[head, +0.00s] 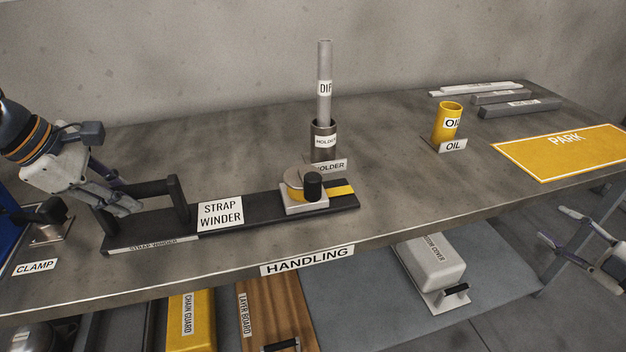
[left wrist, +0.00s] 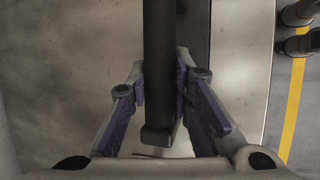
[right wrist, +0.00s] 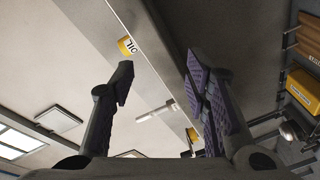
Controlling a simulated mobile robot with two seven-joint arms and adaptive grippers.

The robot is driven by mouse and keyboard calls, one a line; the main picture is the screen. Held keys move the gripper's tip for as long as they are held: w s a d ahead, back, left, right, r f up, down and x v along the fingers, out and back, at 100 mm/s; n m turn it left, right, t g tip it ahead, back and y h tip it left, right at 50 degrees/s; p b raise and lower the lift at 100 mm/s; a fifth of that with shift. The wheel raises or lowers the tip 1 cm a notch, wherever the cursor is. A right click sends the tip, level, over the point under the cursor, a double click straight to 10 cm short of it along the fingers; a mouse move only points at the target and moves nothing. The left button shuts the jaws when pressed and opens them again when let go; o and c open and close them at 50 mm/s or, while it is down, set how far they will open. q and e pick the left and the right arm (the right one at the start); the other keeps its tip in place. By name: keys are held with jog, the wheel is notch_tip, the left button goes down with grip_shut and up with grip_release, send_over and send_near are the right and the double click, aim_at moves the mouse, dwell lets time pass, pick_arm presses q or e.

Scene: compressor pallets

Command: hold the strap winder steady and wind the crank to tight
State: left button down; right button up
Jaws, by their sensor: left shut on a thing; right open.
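The strap winder (head: 250,214) is a long black base on the bench, with a black bar handle (head: 176,200) at its left end. At its right end is a grey block with a round crank (head: 299,180), a dark upright knob (head: 313,186) and a yellow strap (head: 341,190). My left gripper (head: 122,200) is shut on the handle. In the left wrist view the dark bar (left wrist: 160,90) runs between the purple finger pads (left wrist: 163,110). My right gripper (head: 580,250) is open and empty, off the bench's front right edge; its fingers show apart in the right wrist view (right wrist: 158,95).
A holder (head: 324,142) with a dipstick tube (head: 325,80) stands behind the crank. A yellow oil cup (head: 448,122), a yellow PARK mat (head: 566,152) and grey bars (head: 519,108) lie to the right. A clamp (head: 50,226) is at left. The shelf below holds a motor cover (head: 432,262).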

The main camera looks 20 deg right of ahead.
aim_at(313, 184)
jog(key=w+a+r+n+t+y, duration=0.1)
jog(key=w+a+r+t+y, duration=0.2)
jog(key=r, duration=0.5)
jog(key=w+a+r+t+y, duration=0.1)
jog(key=w+a+r+y, duration=0.15)
jog(key=w+r, duration=0.35)
jog(key=w+a+r+n+t+y, duration=0.1)
jog(key=w+a+r+t+y, duration=0.2)
jog(key=r, duration=0.6)
jog(key=w+a+f+g+y, duration=0.1)
jog(key=a+f+g+y, duration=0.4)
jog(key=a, duration=0.6)
jog(key=w+a+f+g+y, duration=0.1)
jog(key=w+a+g+y, duration=0.1)
jog(key=a+g, duration=0.7)
jog(key=s+a+f+m+g+h, duration=0.2)
jog(key=s+a+f+g, duration=0.3)
jog(key=a, duration=0.3)
jog(key=shift+y, duration=0.25)
jog(key=x, duration=1.1)
jog(key=shift+s+a+r, duration=0.1)
jog(key=shift+s+a, duration=0.1)
jog(key=shift+a, duration=0.05)
jog(key=shift+c, duration=0.2)
grip_shut()
